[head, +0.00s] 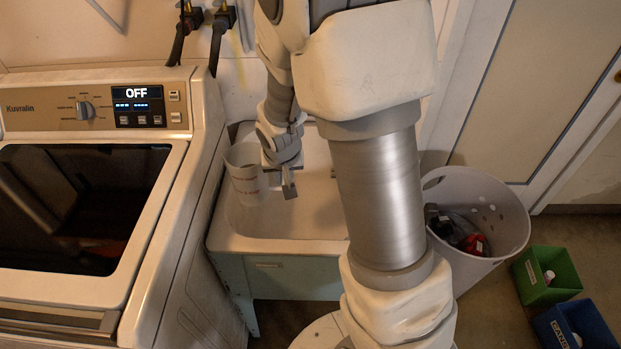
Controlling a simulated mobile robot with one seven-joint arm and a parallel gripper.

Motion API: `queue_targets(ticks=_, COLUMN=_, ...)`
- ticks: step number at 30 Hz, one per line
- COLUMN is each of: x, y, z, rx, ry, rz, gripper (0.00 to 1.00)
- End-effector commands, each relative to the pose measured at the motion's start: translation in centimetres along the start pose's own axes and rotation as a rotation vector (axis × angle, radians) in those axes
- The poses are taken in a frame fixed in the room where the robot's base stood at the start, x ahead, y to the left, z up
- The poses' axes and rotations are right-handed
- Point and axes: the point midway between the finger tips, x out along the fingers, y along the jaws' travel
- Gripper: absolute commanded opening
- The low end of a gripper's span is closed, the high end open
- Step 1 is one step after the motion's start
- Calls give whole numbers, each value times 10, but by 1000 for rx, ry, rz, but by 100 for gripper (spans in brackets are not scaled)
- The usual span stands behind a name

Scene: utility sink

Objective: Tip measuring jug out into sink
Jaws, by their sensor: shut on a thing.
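The measuring jug (246,176) is whitish and translucent with red markings. It is at the left side of the sink (300,243), over the basin, and looks near upright with its open top facing up. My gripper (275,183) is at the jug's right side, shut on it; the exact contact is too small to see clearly. What is inside the jug cannot be made out. The sink is a pale basin on a greenish cabinet, and my arm hides its right part.
A washing machine (95,285) with an "OFF" display stands close at the left of the sink. A white perforated bin (490,212) with dark and red items is at the right. A green box (546,277) and a blue box (575,325) sit on the floor.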

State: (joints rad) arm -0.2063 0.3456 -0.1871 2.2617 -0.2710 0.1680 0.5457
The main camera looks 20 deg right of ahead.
Motion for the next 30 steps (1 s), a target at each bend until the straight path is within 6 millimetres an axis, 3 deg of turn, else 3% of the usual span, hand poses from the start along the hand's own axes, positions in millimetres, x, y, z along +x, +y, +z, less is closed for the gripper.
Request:
queue_targets(ticks=8, x=9, y=0, z=-9, rx=157, ry=1, rz=68, gripper=0)
queue_targets(ticks=30, x=50, y=0, z=-36, rx=802, ry=4, rz=334, gripper=0)
